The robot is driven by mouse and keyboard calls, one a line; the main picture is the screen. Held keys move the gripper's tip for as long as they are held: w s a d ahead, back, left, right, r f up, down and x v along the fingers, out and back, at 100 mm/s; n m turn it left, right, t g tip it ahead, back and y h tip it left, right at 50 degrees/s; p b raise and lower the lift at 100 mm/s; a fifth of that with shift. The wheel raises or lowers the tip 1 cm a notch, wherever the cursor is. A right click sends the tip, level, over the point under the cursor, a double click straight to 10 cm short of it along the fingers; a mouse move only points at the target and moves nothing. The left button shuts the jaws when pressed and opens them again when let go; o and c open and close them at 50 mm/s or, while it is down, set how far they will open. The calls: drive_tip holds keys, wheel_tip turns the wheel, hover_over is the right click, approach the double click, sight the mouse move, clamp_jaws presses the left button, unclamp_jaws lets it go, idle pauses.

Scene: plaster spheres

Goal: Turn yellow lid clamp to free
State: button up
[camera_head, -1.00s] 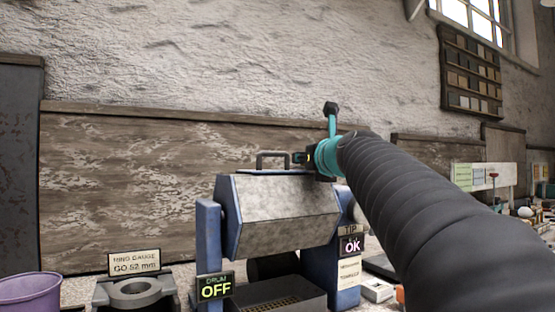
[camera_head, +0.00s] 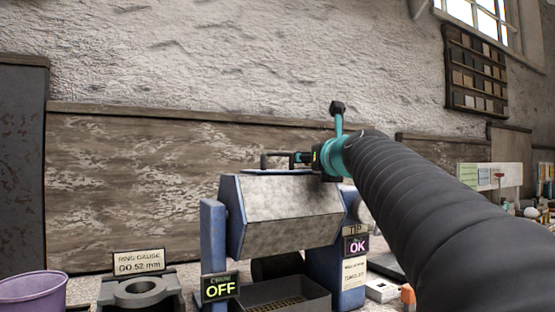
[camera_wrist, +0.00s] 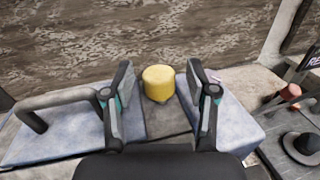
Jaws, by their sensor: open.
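The yellow lid clamp (camera_wrist: 159,83) is a short round yellow knob, seen in the wrist view on top of the drum. My gripper (camera_wrist: 160,80) is open, with one finger to each side of the knob and a gap on both sides. In the head view my gripper (camera_head: 303,158) is over the top of the drum (camera_head: 285,215), beside the lid handle. The handle (camera_wrist: 70,98) is a grey bar left of the gripper in the wrist view. The knob is hidden in the head view.
The drum hangs in a blue frame (camera_head: 212,250) with signs reading "OFF" and "TIP OK". A ring gauge (camera_head: 140,290) and a purple bucket (camera_head: 32,292) stand at left. A dark tray (camera_head: 285,297) lies below the drum. A wooden board (camera_head: 120,190) stands behind.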

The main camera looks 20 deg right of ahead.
drive_tip(key=s, duration=1.1)
drive_tip(key=shift+s+a, duration=0.2)
drive_tip(key=shift+a, duration=0.05)
drive_tip(key=w+d+n+g+y+b, duration=0.1)
drive_tip(key=d+n+g+y+b, duration=0.25)
drive_tip(key=d+n+y, duration=0.6)
drive_tip(key=shift+m+t+y, duration=0.25)
drive_tip(key=shift+m+y, duration=0.3)
drive_tip(key=shift+m, duration=0.4)
drive_tip(key=x, duration=0.9)
drive_tip(key=a+x, duration=0.1)
drive_tip(key=x, duration=0.4)
drive_tip(key=shift+s+a+f+b, duration=0.2)
drive_tip(key=shift+s+f+b, duration=0.05)
drive_tip(key=shift+b, duration=0.05)
clamp_jaws()
